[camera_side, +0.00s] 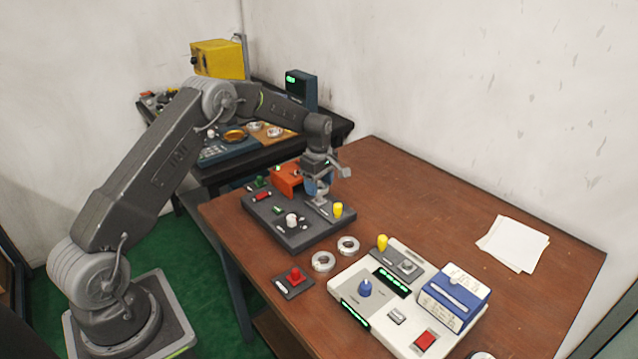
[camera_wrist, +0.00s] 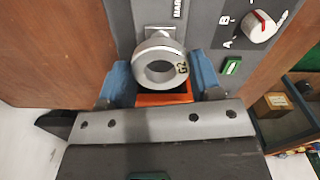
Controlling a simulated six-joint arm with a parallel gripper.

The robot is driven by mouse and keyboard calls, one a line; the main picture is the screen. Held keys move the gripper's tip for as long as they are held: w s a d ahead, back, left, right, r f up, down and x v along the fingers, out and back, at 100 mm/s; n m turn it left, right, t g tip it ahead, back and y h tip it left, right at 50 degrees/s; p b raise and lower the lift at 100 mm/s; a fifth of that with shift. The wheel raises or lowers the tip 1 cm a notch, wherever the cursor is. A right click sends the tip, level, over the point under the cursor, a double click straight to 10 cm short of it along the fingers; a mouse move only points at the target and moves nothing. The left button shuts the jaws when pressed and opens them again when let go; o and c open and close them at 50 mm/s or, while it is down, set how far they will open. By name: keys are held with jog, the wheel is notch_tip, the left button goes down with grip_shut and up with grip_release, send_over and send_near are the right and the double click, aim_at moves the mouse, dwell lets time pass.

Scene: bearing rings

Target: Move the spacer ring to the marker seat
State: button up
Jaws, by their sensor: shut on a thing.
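My gripper (camera_wrist: 160,74) has its blue fingers on either side of a silver ring (camera_wrist: 160,51) marked with what looks like "G2", and is shut on it. Just beyond the ring, a pale metal seat (camera_wrist: 163,31) sits on the dark panel below a partly cut-off label reading "MAR". The ring partly covers it, and I cannot tell whether they touch. In the side view my gripper (camera_side: 318,188) is low over the right part of the dark control panel (camera_side: 297,238), and the ring is hard to make out there.
Two loose silver rings (camera_side: 323,262) (camera_side: 348,246) lie in front. A white console (camera_side: 385,305) stands at right.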

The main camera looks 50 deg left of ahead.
jog(key=shift+f, duration=0.35)
dwell(0.3)
jog(key=shift+f, duration=0.65)
jog(key=shift+f, duration=0.75)
dwell(1.0)
jog(key=o, duration=1.1)
jog(key=shift+r, duration=0.1)
jog(key=shift+r, duration=3.65)
